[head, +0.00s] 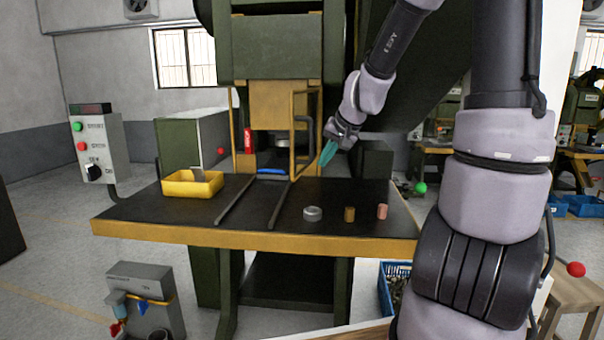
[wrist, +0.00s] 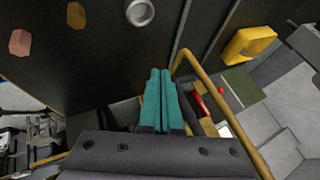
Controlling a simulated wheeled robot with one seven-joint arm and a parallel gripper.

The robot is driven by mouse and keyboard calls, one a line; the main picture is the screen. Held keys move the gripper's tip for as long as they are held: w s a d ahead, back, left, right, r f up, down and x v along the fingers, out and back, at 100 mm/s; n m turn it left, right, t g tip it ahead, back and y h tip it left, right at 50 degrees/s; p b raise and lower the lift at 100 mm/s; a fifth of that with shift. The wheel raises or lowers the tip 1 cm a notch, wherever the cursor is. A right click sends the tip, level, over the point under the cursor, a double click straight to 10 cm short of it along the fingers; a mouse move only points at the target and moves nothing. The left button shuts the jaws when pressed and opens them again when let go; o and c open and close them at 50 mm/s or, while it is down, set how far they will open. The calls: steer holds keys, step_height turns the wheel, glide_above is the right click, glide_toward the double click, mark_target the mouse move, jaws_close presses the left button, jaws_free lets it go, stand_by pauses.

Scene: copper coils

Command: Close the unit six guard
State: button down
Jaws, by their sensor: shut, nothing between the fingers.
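The guard (head: 292,140) is a yellow tubular frame at the right of the press opening in the head view. It appears swung outward, leaving the opening (head: 270,150) uncovered at the left. A dark bar, perhaps its handle, shows within the frame. In the wrist view the guard's yellow tube (wrist: 212,85) runs close to the right of my fingers. My gripper (head: 326,154) has teal fingers, shut and empty, just right of the guard; the fingertips also show in the wrist view (wrist: 159,72). I cannot tell whether they touch the guard.
A black table (head: 240,236) with a yellow edge stands before the press. A yellow bin (head: 178,188) sits at left, two dark rails lie mid-table. A grey ring (head: 312,214), a brass piece (head: 349,214) and a copper piece (head: 382,211) stand at front right. A control box (head: 99,150) is at far left.

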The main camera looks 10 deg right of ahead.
steer(key=w+a+f, duration=0.5)
steer(key=shift+w+f, duration=0.2)
steer(key=shift+w, duration=0.1)
stand_by(0.4)
steer(key=shift+a, duration=0.15)
steer(key=shift+a, duration=0.1)
